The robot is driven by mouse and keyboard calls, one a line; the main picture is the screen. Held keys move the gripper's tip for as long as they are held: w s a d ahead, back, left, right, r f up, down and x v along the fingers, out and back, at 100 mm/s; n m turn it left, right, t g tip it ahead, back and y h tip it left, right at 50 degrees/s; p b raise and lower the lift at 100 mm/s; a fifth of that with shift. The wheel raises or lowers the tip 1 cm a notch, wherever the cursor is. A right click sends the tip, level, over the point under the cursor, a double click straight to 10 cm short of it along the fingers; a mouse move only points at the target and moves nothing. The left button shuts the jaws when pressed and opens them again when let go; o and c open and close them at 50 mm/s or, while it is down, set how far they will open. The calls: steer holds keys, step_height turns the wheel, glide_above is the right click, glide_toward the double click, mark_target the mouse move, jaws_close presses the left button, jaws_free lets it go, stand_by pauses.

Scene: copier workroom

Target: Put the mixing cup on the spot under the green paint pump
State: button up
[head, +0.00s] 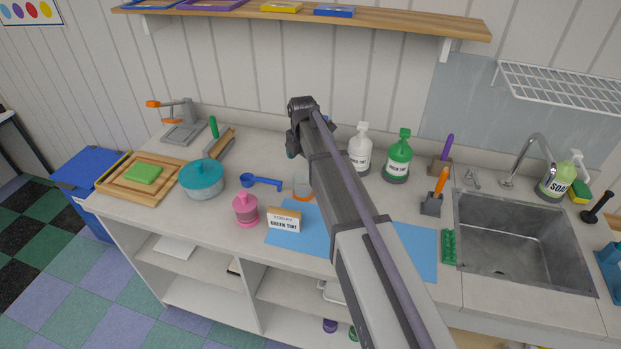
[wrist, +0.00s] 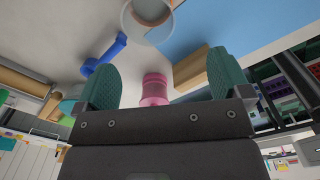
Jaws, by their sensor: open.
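The mixing cup (head: 301,189), clear with an orange band low down, stands on the counter just left of my arm, which partly covers it. It also shows at the top of the wrist view (wrist: 146,22), beyond my fingertips. The green paint pump (head: 397,160) is a green pump bottle with a white label at the back of the counter, right of my arm. The spot under it cannot be made out. My gripper (wrist: 161,75) is open, with teal fingers and nothing between them. In the head view it is mostly hidden behind my wrist, above the counter.
A white pump bottle (head: 359,150) stands left of the green one. A blue mat (head: 292,241) bears a "GREEN TINT" card (head: 284,221). A pink bottle (head: 245,210), blue scoop (head: 262,183) and teal pot (head: 202,180) stand left. The sink (head: 520,240) is right.

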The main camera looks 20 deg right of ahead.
steer(key=s+a+m, duration=0.1)
steer(key=s+m, duration=2.2)
steer(key=s, duration=0.4)
steer(key=shift+s+a+m, duration=0.15)
steer(key=shift+s+m, duration=0.15)
steer(key=shift+s, duration=0.1)
steer(key=shift+o, duration=0.5)
steer(key=shift+w, duration=0.15)
